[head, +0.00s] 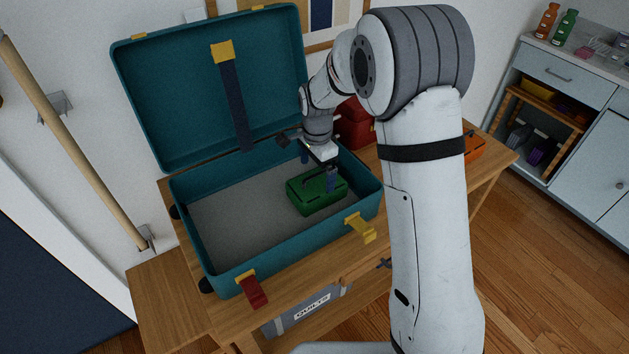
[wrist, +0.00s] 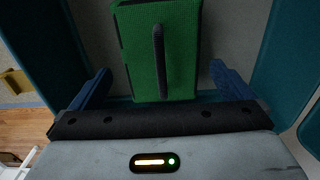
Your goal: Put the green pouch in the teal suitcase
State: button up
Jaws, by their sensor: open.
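The teal suitcase (head: 222,283) lies open on a wooden table, its lid (head: 185,85) raised at the back. The green pouch (head: 318,200) is inside the suitcase, on the grey floor towards the right end. In the wrist view the pouch (wrist: 178,50) shows a dark strap handle on its face. My gripper (head: 318,180) is inside the suitcase at the pouch. Its blue fingers (wrist: 160,88) are spread wide, one on either side of the pouch's near end, with gaps between them and the pouch.
A red case (head: 354,123) and an orange item (head: 473,147) stand on the table (head: 160,300) to the right of the suitcase. A grey box labelled QUILTS (head: 310,308) sits below. The suitcase floor (head: 235,220) is bare left of the pouch.

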notch_tip(320, 180, up, 7)
jog(key=shift+f, duration=0.1)
jog(key=s+d+r+n+t, duration=0.1)
jog(key=s+d+r+n, duration=0.35)
jog(key=s+d, duration=0.35)
jog(key=s+d+r+n+t, duration=0.1)
jog(key=s+d+r+n, duration=0.3)
jog(key=s, duration=0.6)
jog(key=s+d+n, duration=0.2)
jog(key=s+d, duration=0.1)
jog(key=s, duration=0.5)
jog(key=shift+s+d+f+n+t, duration=0.15)
jog(key=shift+d+f+n+t, duration=0.2)
jog(key=shift+d+t, duration=0.05)
